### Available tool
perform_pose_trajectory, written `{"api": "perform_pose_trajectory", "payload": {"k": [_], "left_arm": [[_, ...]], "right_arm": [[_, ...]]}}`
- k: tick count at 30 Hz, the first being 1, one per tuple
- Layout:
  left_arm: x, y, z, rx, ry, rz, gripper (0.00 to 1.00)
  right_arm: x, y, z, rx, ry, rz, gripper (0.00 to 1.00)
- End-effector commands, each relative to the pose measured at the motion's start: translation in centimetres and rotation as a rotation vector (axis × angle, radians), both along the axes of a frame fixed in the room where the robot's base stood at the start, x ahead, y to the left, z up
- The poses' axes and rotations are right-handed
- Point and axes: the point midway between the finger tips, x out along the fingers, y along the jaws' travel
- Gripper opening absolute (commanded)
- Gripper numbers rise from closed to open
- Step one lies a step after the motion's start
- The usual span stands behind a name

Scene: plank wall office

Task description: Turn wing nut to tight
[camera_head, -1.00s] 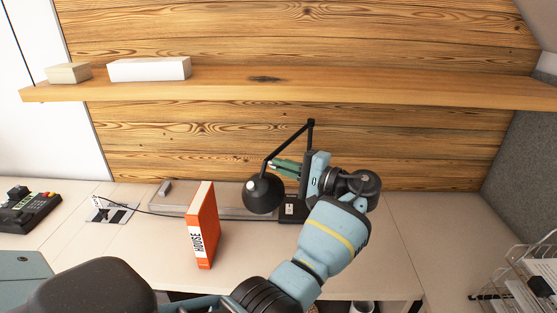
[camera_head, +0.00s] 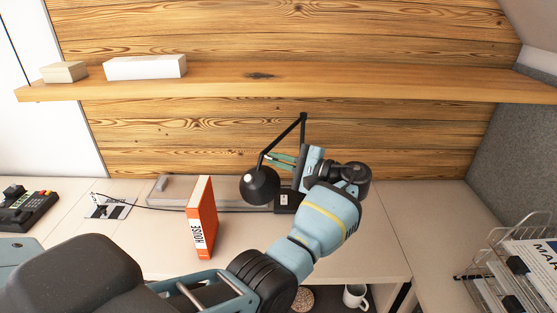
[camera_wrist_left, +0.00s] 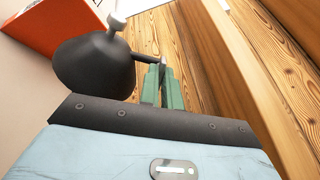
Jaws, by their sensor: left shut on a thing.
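A black desk lamp (camera_head: 260,186) stands on the desk by the plank wall, with its round shade low and its thin arm rising to a joint. It also shows in the wrist view (camera_wrist_left: 95,65). My left gripper (camera_head: 280,160) reaches in behind the shade. In the wrist view its green fingers (camera_wrist_left: 162,75) are close together at the lamp's arm, shut on a small piece there. That piece, apparently the wing nut, is mostly hidden between the fingertips, so its angle cannot be told. My right gripper is not in view.
An orange book (camera_head: 203,218) stands upright left of the lamp. A wooden shelf (camera_head: 300,87) with white boxes runs above. A black device (camera_head: 27,210) sits at far left, a wire rack (camera_head: 510,265) at right. A white mug (camera_head: 355,296) is below the desk edge.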

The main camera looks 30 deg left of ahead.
Motion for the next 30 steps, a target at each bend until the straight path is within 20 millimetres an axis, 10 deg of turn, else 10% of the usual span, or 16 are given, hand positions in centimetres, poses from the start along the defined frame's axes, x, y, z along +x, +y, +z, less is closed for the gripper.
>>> {"api": "perform_pose_trajectory", "payload": {"k": [4, 10, 20, 30], "left_arm": [[0.0, 0.0, 0.1, 0.002, 0.000, 0.000, 0.00], [0.0, 0.0, 0.1, 0.001, -0.001, -0.001, 0.27], [0.1, -0.4, -0.1, 0.000, 0.001, -0.001, 0.27], [0.5, -5.3, -0.5, 0.000, 0.006, -0.003, 0.27]], "right_arm": [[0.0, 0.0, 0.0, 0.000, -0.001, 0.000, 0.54], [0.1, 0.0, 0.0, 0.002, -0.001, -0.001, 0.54], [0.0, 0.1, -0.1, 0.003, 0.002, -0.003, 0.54], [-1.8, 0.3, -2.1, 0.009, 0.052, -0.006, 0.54]]}}
